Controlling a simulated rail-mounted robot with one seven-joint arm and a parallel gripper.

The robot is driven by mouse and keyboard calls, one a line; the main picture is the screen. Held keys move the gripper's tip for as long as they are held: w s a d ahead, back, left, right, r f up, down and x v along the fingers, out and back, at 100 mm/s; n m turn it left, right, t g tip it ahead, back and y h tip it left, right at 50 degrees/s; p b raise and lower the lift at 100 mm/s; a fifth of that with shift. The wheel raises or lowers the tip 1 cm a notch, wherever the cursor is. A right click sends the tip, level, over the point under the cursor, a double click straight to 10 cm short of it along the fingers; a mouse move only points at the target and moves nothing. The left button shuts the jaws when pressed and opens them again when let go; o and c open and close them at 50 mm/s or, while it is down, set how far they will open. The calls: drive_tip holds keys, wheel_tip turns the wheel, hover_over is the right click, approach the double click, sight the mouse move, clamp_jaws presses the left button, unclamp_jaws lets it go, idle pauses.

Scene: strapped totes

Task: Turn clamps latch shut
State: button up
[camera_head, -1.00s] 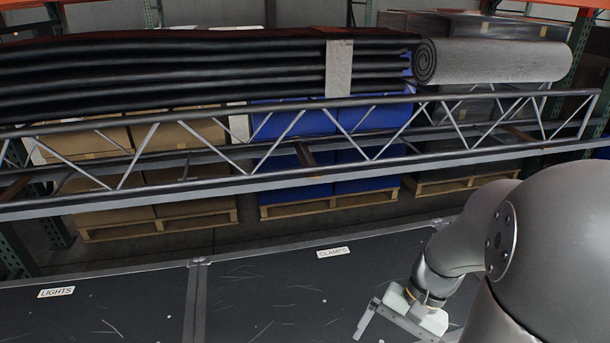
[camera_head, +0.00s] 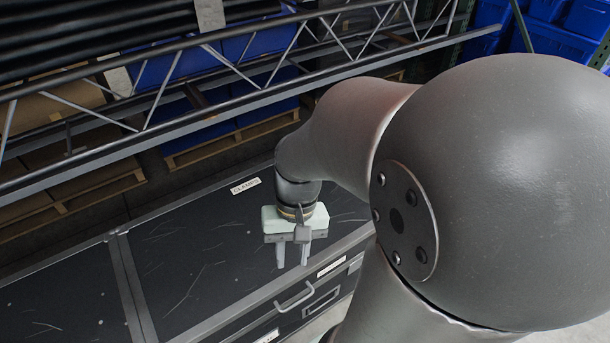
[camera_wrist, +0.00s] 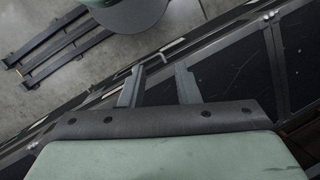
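The black case (camera_head: 205,262) with the white CLAMPS label (camera_head: 246,186) on its lid lies below my arm. Its front face shows a metal handle (camera_head: 295,297) and a dark rectangular recess (camera_head: 321,300); I cannot tell whether a latch there is open or shut. My gripper (camera_head: 293,258) points down over the lid near its front edge, with its two fingers apart and nothing between them. In the wrist view my gripper (camera_wrist: 158,82) also shows two separated fingers over the case's edge. My arm hides the right part of the case.
Another black case (camera_head: 65,305) adjoins on the left. A metal truss (camera_head: 240,85) runs behind the cases, with blue bins (camera_head: 170,70) and pallets beyond it. In the wrist view, a slatted dark rack (camera_wrist: 62,50) lies on the grey floor (camera_wrist: 30,95).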

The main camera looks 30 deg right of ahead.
drive_tip(key=d+f+m+t+y+b, duration=0.5)
drive_tip(key=d+f+m+b, duration=0.35)
drive_tip(key=f, duration=0.55)
drive_tip(key=d+f+m+t+y+b, duration=0.4)
drive_tip(key=d+f+m+b, duration=0.45)
drive_tip(key=f, duration=0.55)
drive_tip(key=s+d+f+m+t+h+b, duration=0.5)
drive_tip(key=s+d+f+m+t, duration=0.15)
drive_tip(key=f, duration=0.25)
drive_tip(key=s+d+f+m+t+h+b, duration=0.4)
drive_tip(key=s+d+f+m+t+h, duration=0.15)
drive_tip(key=d+f+m, duration=0.35)
drive_tip(key=shift+n+g, duration=0.5)
drive_tip(key=shift+n, duration=0.05)
drive_tip(key=w+b, duration=0.1)
drive_tip(key=w, duration=0.4)
drive_tip(key=w+a+b, duration=0.1)
drive_tip(key=w+b, duration=0.1)
drive_tip(key=w, duration=0.4)
drive_tip(key=w+b, duration=0.1)
drive_tip(key=w, duration=0.4)
drive_tip(key=shift+w+a+f+b, duration=0.3)
drive_tip(key=shift+a, duration=0.05)
clamp_jaws()
